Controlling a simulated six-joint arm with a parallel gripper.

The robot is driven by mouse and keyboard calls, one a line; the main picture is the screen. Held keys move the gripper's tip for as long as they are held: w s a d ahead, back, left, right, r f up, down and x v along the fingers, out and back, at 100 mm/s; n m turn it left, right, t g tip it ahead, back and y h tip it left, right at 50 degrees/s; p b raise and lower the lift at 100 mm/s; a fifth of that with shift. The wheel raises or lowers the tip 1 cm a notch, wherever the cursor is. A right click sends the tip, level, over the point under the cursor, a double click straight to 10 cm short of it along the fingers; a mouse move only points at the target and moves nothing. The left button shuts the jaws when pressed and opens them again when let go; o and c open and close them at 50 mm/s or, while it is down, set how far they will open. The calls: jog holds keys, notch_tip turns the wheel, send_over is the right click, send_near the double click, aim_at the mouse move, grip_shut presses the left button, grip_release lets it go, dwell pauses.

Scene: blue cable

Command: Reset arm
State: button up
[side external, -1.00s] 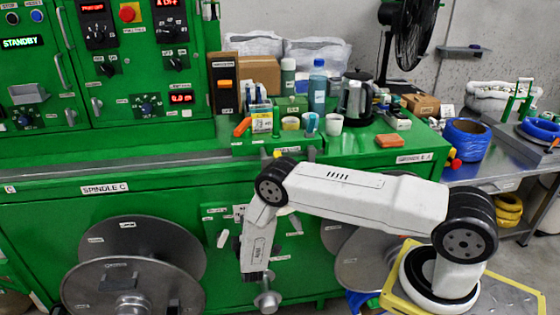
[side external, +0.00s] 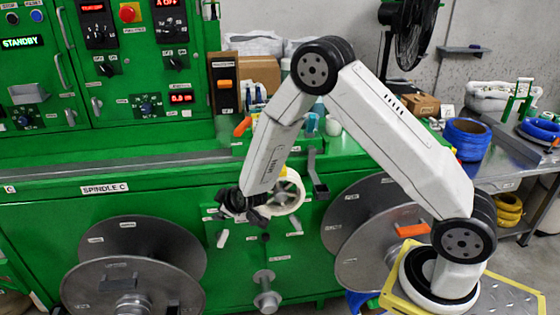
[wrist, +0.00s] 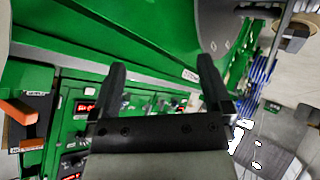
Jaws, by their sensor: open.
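My gripper (side external: 243,205) hangs in front of the green machine's front panel in the side external view, below the worktop edge. It is dark and small there. In the wrist view its two black fingers (wrist: 162,75) are spread wide with nothing between them. My arm is bent with its elbow high above the worktop. A blue cable coil (side external: 467,140) sits on the metal table at the right, well away from my gripper. Another blue coil (side external: 540,130) lies farther right.
Large grey reels (side external: 128,285) stand low at the left, and more grey reels (side external: 365,225) stand at the right of centre. A metal spindle (side external: 266,292) sticks out below my gripper. A white ring (side external: 289,193) shows just right of my gripper. Bottles and boxes crowd the worktop.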

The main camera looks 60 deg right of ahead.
jog(key=s+r+m+g+y, duration=0.1)
jog(key=s+r, duration=0.4)
jog(key=s, duration=0.7)
jog(key=s+r+m+g+y, duration=0.1)
jog(key=s+r+m+g, duration=0.2)
jog(key=s, duration=1)
notch_tip(320, 180, up, 2)
jog(key=g, duration=0.3)
jog(key=shift+a, duration=0.4)
